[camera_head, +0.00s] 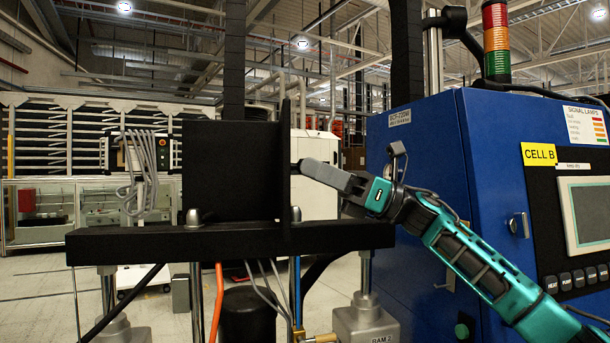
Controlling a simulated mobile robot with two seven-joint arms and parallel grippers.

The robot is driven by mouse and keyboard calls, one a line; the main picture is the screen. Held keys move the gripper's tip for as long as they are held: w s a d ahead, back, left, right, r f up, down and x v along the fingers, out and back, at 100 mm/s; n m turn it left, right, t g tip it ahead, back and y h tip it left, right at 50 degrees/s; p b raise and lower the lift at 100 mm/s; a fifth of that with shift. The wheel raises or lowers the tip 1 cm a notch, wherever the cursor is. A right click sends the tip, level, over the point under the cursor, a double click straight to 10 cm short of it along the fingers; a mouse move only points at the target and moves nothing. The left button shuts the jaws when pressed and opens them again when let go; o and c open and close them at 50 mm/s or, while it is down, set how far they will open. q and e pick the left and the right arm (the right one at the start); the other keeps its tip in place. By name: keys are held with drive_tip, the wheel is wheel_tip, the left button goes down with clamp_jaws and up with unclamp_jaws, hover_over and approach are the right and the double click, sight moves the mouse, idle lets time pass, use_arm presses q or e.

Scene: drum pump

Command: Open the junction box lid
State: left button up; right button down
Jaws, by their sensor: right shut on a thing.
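A black box (230,170), which looks like the junction box, stands on a black crossbeam. A thin upright black plate (285,170) shows nearly edge-on at the box's right side. It may be the lid, but I cannot tell how far it stands open. My right gripper (300,170) reaches in from the right, with its fingertips at the plate's right face. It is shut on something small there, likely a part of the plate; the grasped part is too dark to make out. My left gripper is not in view.
The black crossbeam (130,244) rests on metal rams, with hoses and cables hanging below. A blue cabinet (480,190) with a screen and a signal tower (496,40) stands close on the right, behind my right arm. Grey cables (145,165) hang left of the box.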

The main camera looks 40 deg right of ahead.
drive_tip(key=shift+s+d+g+y, duration=0.1)
drive_tip(key=shift+d+g+y, duration=0.2)
drive_tip(key=shift+d, duration=0.05)
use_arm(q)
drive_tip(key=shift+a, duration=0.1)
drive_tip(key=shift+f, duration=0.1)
use_arm(e)
drive_tip(key=c, duration=0.9)
unclamp_jaws()
use_arm(q)
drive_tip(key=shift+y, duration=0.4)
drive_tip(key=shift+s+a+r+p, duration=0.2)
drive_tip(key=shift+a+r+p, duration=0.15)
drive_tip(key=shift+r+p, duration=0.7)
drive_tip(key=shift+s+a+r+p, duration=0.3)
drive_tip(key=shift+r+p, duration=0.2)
drive_tip(key=shift+p, duration=1)
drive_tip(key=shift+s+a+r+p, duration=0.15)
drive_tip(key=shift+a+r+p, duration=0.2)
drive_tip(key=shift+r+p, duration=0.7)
use_arm(e)
drive_tip(key=shift+r, duration=10.05)
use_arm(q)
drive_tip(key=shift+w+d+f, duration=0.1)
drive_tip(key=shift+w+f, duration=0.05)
use_arm(e)
drive_tip(key=shift+f, duration=0.1)
